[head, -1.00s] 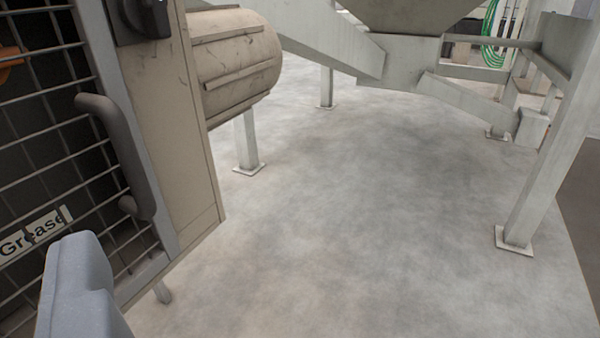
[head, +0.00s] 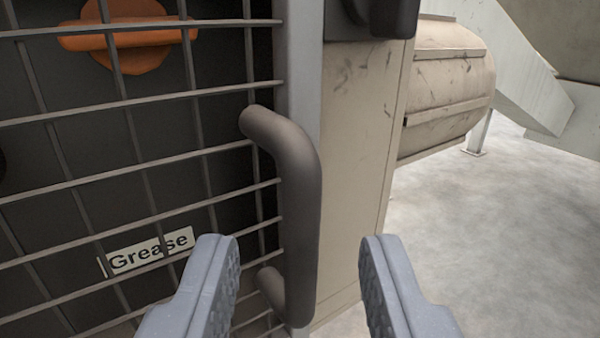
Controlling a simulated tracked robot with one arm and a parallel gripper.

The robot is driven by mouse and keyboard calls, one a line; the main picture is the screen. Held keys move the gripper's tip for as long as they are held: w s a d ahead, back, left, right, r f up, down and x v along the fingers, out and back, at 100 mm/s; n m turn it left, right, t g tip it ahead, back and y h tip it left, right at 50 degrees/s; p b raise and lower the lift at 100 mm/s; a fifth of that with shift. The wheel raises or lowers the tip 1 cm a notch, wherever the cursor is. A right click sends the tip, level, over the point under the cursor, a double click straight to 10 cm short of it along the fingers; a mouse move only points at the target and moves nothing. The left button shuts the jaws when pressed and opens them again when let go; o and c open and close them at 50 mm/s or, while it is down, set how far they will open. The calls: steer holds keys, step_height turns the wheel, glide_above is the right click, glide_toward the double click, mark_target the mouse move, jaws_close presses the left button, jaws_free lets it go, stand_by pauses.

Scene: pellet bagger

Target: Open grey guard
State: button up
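The grey guard (head: 298,70) is a wire mesh door in a grey frame on the left, and it looks shut against the beige cabinet. Its dark grey bar handle (head: 303,200) stands upright near the frame's right edge. My gripper (head: 298,245) is open, with one finger to the left of the handle's lower part and the other to its right. The handle appears between the fingers in the picture, and neither finger visibly touches it. How far the fingertips are from the handle in depth is hard to tell.
Behind the mesh are an orange part (head: 130,38) and a "Grease" label (head: 150,250). A black box (head: 370,18) sits on the beige cabinet (head: 362,130) above right of the handle. A beige motor (head: 450,85) sticks out at the right. Pale floor (head: 490,240) lies open at the right.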

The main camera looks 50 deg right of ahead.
steer(key=shift+x, duration=1.5)
jaws_close()
steer(key=shift+s, duration=0.15)
